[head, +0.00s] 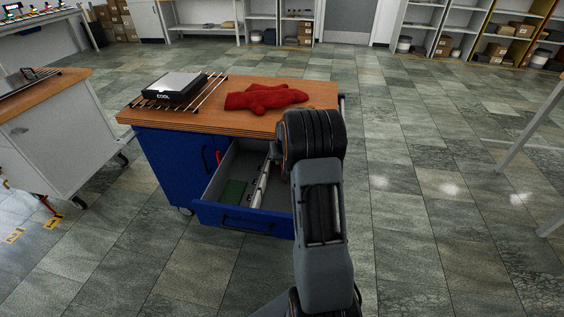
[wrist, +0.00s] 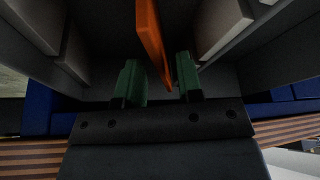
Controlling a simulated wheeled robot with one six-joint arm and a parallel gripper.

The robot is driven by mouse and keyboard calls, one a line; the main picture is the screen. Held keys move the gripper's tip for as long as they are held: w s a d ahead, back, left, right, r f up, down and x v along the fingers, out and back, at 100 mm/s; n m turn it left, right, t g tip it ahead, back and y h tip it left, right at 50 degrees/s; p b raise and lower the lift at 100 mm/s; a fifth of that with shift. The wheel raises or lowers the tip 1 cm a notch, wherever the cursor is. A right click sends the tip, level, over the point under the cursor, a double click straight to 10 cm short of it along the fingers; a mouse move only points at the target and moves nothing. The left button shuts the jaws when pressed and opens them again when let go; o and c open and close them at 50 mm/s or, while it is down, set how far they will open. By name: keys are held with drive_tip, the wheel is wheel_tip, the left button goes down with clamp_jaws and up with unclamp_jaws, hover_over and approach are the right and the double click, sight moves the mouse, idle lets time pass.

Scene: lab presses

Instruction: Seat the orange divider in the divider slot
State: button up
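The orange divider (wrist: 153,42) shows in the wrist view as a thin upright strip running from the top edge down between my green fingertips. My gripper (wrist: 160,82) is open, with a finger on each side of the divider's near end. The divider is closer to the right finger, and a gap shows on the left. I cannot tell whether it touches the right finger. The open drawer (head: 222,218) of the blue cabinet is below my arm in the head view. There my arm hides the divider and fingertips. I cannot make out the divider slot for certain.
A pale rail (head: 262,185) and a green flat piece (head: 233,193) lie in the drawer. On the wooden top (head: 215,112) are a red glove (head: 266,97) and a black box marked COOL (head: 175,87) on a wire rack. Floor to the right is clear.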

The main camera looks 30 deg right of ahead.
drive_tip(key=v, duration=0.8)
drive_tip(key=shift+p, duration=0.4)
drive_tip(key=s+a+r+n, duration=0.1)
drive_tip(key=s+a+r, duration=0.15)
drive_tip(key=a, duration=0.25)
drive_tip(key=s+a+r+y, duration=0.1)
drive_tip(key=s+a+r, duration=0.1)
drive_tip(key=s+a, duration=0.25)
drive_tip(key=s+a+r+n, duration=0.1)
drive_tip(key=s+a+r, duration=0.2)
drive_tip(key=a, duration=0.3)
drive_tip(key=s+a+n, duration=0.1)
drive_tip(key=s+a, duration=0.2)
drive_tip(key=s, duration=0.3)
drive_tip(key=s+a+f+n+g, duration=0.1)
drive_tip(key=s+a, duration=0.3)
drive_tip(key=s, duration=0.2)
drive_tip(key=shift+s+a+y, duration=0.15)
drive_tip(key=shift+a+y, duration=0.15)
wheel_tip(320, 180, up, 16)
drive_tip(key=p, duration=1.5)
drive_tip(key=shift+s+a+r, duration=0.15)
drive_tip(key=shift+s+a, duration=0.05)
drive_tip(key=shift+a, duration=0.1)
